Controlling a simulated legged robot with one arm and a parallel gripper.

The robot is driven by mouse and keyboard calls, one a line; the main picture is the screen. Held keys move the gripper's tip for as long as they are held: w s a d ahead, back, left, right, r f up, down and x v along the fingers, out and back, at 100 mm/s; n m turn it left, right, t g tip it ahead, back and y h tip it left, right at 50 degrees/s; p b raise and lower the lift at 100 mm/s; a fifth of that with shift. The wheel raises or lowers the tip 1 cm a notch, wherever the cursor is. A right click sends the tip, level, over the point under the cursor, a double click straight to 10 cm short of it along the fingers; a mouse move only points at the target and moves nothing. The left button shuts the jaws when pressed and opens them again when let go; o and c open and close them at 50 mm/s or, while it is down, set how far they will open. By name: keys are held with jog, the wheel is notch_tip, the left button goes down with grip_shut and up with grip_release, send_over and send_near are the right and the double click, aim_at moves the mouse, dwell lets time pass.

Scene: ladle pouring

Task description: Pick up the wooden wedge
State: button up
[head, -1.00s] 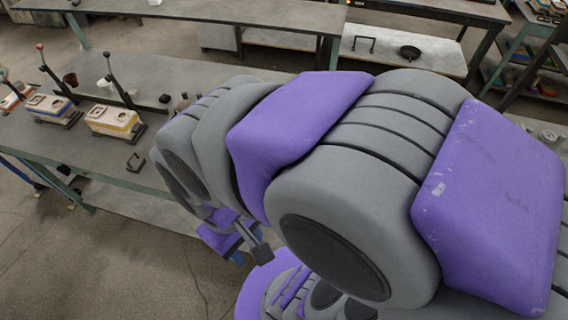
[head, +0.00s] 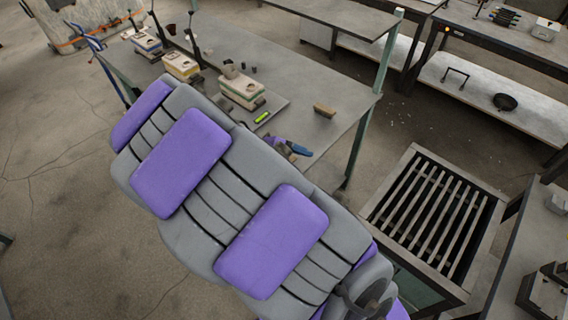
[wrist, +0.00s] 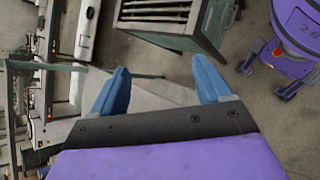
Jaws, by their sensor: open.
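The wooden wedge (head: 324,110) is a small brown block lying on the grey table (head: 310,75), near its right end. My gripper (head: 290,146) is mostly hidden behind my arm in the head view, with a blue finger showing near the table's front edge. It appears apart from the wedge, nearer the camera. In the wrist view my gripper (wrist: 163,75) shows two blue fingers spread wide with nothing between them. I cannot make out the wedge in the wrist view.
Several box-like devices with levers, including one near a green-lit strip (head: 240,90), stand left of the wedge. A slatted metal box (head: 430,215) stands right of the table. A bench (head: 495,90) with a black pan is at the back right. Floor lies between.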

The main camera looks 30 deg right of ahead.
jog(key=w+a+f+n+t+h, duration=0.2)
jog(key=w+a+f+n+t, duration=0.25)
jog(key=w+f+n, duration=0.45)
jog(key=w+a+f+n+t+h, duration=0.1)
jog(key=w+a+f+n+t, duration=0.2)
jog(key=w+a+f+n, duration=0.6)
jog(key=d+f+m, duration=0.1)
jog(key=d, duration=0.3)
jog(key=d+f+m+b, duration=0.1)
jog(key=d+f, duration=0.1)
jog(key=d, duration=0.3)
jog(key=d+f+m+b, duration=0.1)
jog(key=d+f, duration=0.1)
jog(key=d, duration=0.2)
jog(key=shift+w+d, duration=0.25)
jog(key=shift+w, duration=0.1)
jog(key=shift+w+d+f+b, duration=0.1)
jog(key=shift+w+f+b, duration=0.1)
jog(key=shift+b, duration=0.1)
jog(key=shift+w+a+f, duration=0.2)
jog(key=shift+w+a, duration=0.05)
